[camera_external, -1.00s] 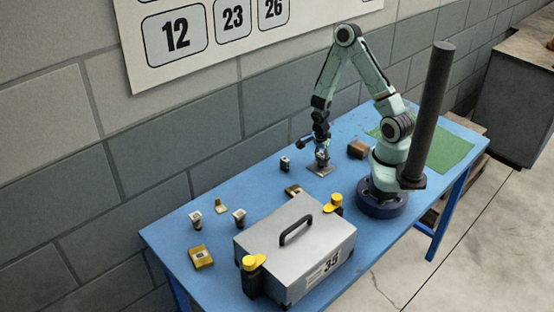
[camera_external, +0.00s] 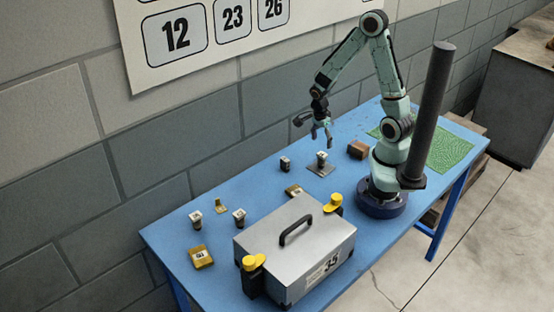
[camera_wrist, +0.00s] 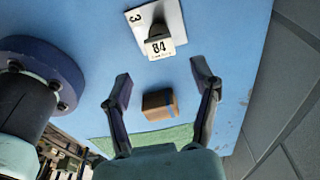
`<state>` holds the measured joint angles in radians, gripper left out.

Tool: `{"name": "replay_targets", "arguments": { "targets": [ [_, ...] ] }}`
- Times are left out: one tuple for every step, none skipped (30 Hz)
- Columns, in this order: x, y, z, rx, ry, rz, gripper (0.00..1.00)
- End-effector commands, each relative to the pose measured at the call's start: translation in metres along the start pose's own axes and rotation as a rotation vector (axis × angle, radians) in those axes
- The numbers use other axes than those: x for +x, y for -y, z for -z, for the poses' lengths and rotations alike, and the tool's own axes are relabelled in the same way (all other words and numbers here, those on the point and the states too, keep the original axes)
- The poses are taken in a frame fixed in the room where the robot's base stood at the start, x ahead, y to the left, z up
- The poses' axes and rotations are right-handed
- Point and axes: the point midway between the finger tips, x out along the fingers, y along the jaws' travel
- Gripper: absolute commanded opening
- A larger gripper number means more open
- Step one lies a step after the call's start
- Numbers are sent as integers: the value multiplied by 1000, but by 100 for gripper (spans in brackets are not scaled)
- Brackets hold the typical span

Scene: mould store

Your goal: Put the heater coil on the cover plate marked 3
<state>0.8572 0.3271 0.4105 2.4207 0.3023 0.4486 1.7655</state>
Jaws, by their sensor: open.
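The cover plate marked 3 (camera_wrist: 173,12) lies flat on the blue table, and it shows grey in the external view (camera_external: 314,169). A dark rounded piece with a white tag marked 84, apparently the heater coil (camera_wrist: 156,34), sits on this plate. It also shows in the external view (camera_external: 322,158) and looks upright. My gripper (camera_external: 322,142) hangs above the plate and piece, clear of both. In the wrist view my gripper (camera_wrist: 160,72) has its fingers wide apart with nothing between the tips.
A brown block (camera_external: 358,150) and a green mat (camera_external: 452,152) lie to the right. A small dark piece (camera_external: 285,164) stands left of the plate. A grey case (camera_external: 290,232) marked 35 stands in front. Several small tagged pieces, including a yellow one (camera_external: 201,257), lie at left.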

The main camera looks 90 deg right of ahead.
Motion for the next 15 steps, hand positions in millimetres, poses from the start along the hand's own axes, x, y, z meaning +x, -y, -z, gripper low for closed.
{"name": "replay_targets", "arguments": {
  "targets": [
    [-9, 1, 0, 1, 0, 6, 61],
    [-13, 1, 0, 1, 0, 5, 61],
    [-18, 1, 0, 0, 0, 3, 61],
    [-21, 1, 0, 0, 0, 3, 61],
    [-24, 0, 0, 0, 0, 2, 61],
    [-27, 1, 0, 0, 0, 2, 61],
    [-28, 0, 0, -1, 0, 2, 61],
    [-29, 0, 0, -1, 0, 0, 61],
    [-30, 0, 0, -1, 0, -1, 61],
    [-31, 0, 0, -6, 0, -1, 61],
    [-32, -1, -1, -20, 0, 1, 61],
    [-35, -2, -3, -59, 1, 4, 61],
    [-39, -5, -6, -108, 2, 6, 61],
    [-44, -8, -9, -178, 3, 9, 61],
    [-53, -15, -15, -298, 6, 15, 61]
  ]
}}
